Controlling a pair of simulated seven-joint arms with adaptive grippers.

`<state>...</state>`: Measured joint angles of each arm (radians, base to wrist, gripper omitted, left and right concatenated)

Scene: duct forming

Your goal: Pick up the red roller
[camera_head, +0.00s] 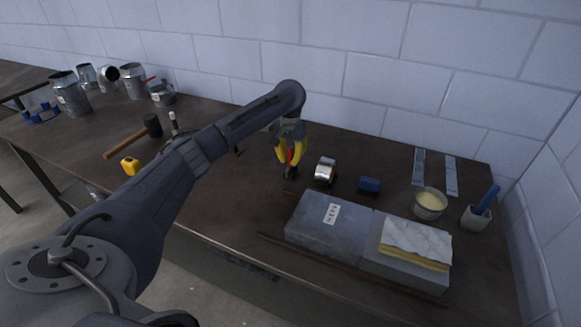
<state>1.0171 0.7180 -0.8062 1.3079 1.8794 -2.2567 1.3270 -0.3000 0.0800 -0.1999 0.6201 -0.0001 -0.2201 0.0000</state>
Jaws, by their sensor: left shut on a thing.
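My left gripper (289,163) is at the middle of the workbench, with its yellow fingers pointing down. It is shut on a red thing between the fingers, which looks like the red roller (291,156). The fingers hide most of the roller. A dark part shows just below the fingertips, and I cannot tell whether it touches the bench. My right gripper is not in view.
A silver tape roll (325,171) and a blue block (369,185) lie just right of the gripper. A grey slab (330,228) with a label and a folded cloth (415,242) are in front. A mallet (133,135), a yellow tape measure (130,166) and metal ducts (70,93) are left.

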